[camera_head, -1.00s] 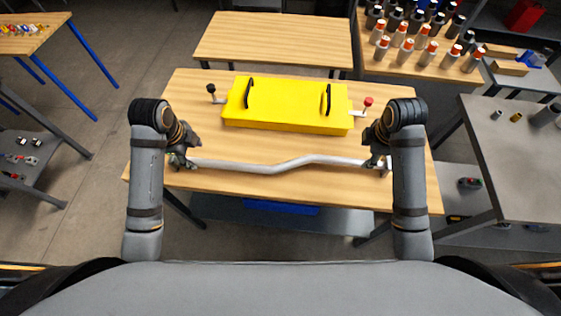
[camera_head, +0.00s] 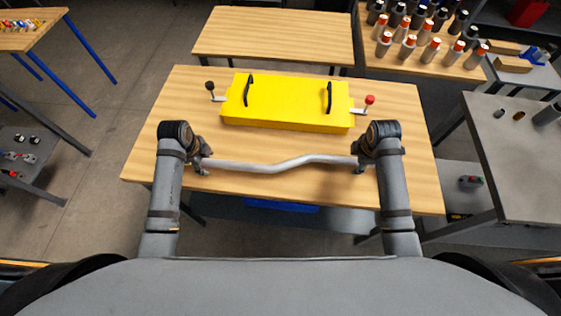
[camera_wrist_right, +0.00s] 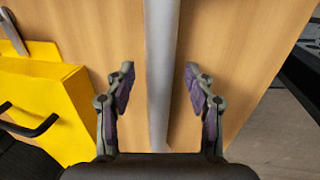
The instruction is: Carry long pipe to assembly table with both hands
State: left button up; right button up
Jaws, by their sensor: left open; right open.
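The long pipe (camera_head: 285,166) is a grey metal tube with a shallow bend in its middle. It runs left to right over the front part of the wooden table (camera_head: 300,190), and I cannot tell if it rests on the top. My left gripper (camera_head: 203,168) is open at the pipe's left part. My right gripper (camera_head: 361,166) is open at its right part. In the right wrist view the pipe (camera_wrist_right: 160,75) passes between the spread fingers of my right gripper (camera_wrist_right: 160,88), with gaps on both sides. The pipe's ends are hidden by my grippers in the head view.
A yellow box (camera_head: 285,103) with two black handles sits on the table behind the pipe, flanked by a black-knobbed and a red-knobbed lever. Another empty wooden table (camera_head: 275,35) stands behind. A grey table (camera_head: 530,160) stands at right. A blue item lies on the lower shelf.

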pick_arm(q)
jog(key=shift+c, duration=0.4)
pick_arm(e)
jog(key=shift+c, duration=0.4)
pick_arm(q)
grip_shut()
pick_arm(e)
grip_shut()
